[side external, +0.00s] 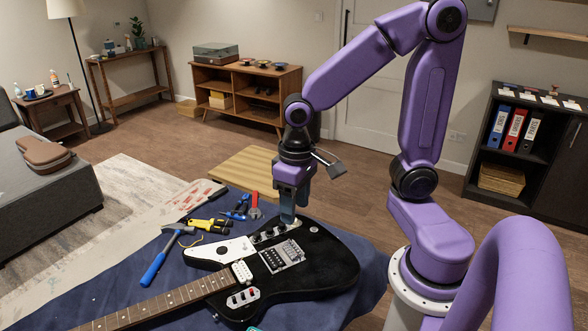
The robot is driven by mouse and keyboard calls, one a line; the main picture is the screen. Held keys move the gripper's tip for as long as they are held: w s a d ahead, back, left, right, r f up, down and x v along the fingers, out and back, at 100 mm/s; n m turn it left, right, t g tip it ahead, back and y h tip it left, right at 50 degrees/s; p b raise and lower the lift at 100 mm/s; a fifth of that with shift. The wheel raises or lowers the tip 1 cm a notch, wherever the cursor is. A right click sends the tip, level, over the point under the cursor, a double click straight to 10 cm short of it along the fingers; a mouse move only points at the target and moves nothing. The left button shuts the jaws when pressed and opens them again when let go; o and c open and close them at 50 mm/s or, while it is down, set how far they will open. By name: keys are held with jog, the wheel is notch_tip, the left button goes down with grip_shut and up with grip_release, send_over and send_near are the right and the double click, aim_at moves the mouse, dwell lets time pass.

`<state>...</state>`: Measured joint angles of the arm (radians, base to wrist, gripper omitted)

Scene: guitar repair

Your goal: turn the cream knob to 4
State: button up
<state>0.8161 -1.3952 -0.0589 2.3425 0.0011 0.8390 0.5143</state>
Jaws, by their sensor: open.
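A black electric guitar (315,265) lies face up on a dark blue cloth. A row of small control knobs (267,236) sits along its upper edge, beside the metal bridge (283,256). My gripper (288,219) points down at the upper right end of this row, with its fingertips close to the guitar's top. It is open, though the gap between the fingers is hard to see from here. I cannot make out the cream knob; the fingers may hide it. Knob markings are too small to read.
A hammer (160,258), a yellow-handled tool (203,225), blue-handled pliers (237,211) and a red wrench (255,207) lie left of and behind my gripper. A wooden stool or low table (240,172) stands behind the cloth-covered bench (100,290).

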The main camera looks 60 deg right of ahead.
jog(key=w+d+f+m, duration=0.3)
jog(key=w+d+m, duration=0.3)
jog(key=d+m, duration=0.4)
jog(key=w+d+f+m, duration=0.3)
jog(key=w+d+m, duration=0.3)
jog(key=d+m, duration=0.35)
jog(key=f, duration=1.7)
jog(key=shift+w+d, duration=0.15)
jog(key=shift+w, duration=0.05)
jog(key=shift+c, duration=0.3)
grip_shut()
jog(key=c, duration=0.7)
grip_release()
